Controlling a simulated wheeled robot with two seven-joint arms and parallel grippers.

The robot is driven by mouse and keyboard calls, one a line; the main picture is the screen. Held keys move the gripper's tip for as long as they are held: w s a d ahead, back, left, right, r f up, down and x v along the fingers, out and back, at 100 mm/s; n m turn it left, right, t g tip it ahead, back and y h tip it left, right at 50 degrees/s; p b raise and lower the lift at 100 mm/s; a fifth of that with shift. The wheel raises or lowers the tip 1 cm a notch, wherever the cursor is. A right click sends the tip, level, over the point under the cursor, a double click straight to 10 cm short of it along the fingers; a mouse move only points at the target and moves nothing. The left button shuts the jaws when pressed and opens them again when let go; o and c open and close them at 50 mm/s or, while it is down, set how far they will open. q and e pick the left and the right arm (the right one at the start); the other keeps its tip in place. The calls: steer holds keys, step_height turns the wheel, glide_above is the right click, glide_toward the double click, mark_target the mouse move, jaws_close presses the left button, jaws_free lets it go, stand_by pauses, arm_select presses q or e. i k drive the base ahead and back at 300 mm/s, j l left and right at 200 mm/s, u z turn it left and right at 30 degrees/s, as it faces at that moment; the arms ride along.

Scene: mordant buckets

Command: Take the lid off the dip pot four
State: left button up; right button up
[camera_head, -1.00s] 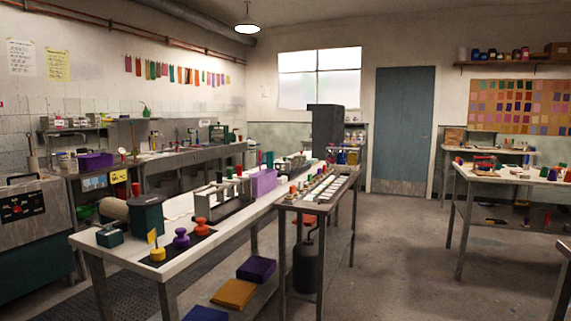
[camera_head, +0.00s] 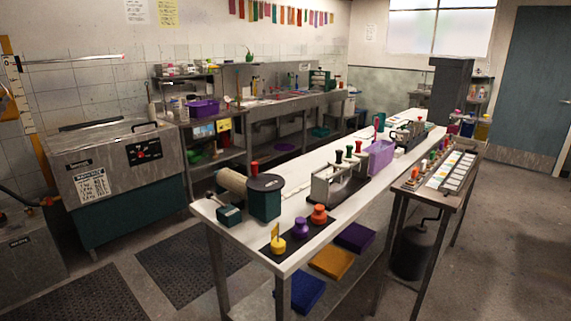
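No pot marked as number four can be told apart at this size. Near the front end of the long white bench (camera_head: 240,226), a yellow pot-like piece (camera_head: 278,245), a purple one (camera_head: 301,229) and an orange one (camera_head: 319,215) stand in a row on a dark mat. The yellow one has a small yellow flag or tag. I cannot tell whether their tops are lids. Behind them is a grey metal rack (camera_head: 326,190) with dark, red and green knobs on top. Neither of my grippers is in view.
A green drum-like device (camera_head: 264,200) and a purple bin (camera_head: 381,157) stand on the bench. A narrow side table (camera_head: 404,187) is close on the right. A grey and green machine (camera_head: 110,175) stands left. Open floor with dark mats lies in front of it.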

mark_target(402, 131)
steer(key=i+j+u, duration=0.25)
steer(key=u, duration=0.2)
steer(key=i+j+u, duration=0.1)
steer(key=i+u, duration=0.8)
steer(key=i, duration=1.85)
steer(key=i+z, duration=0.35)
steer(key=i+j+z, duration=0.1)
steer(key=i+z, duration=0.3)
steer(key=i+j+z, duration=0.2)
steer(key=i+z, duration=0.15)
steer(key=i+l+z, duration=0.2)
steer(key=z, duration=0.2)
steer(key=i+z, duration=0.75)
steer(key=i+j+z, duration=0.1)
steer(key=i+z, duration=0.7)
steer(key=i+j+z, duration=0.1)
steer(key=i+z, duration=0.3)
steer(key=i+j+z, duration=0.2)
steer(key=i+z, duration=0.2)
steer(key=i+j+z, duration=0.4)
steer(key=k+l, duration=0.05)
steer(key=k, duration=0.05)
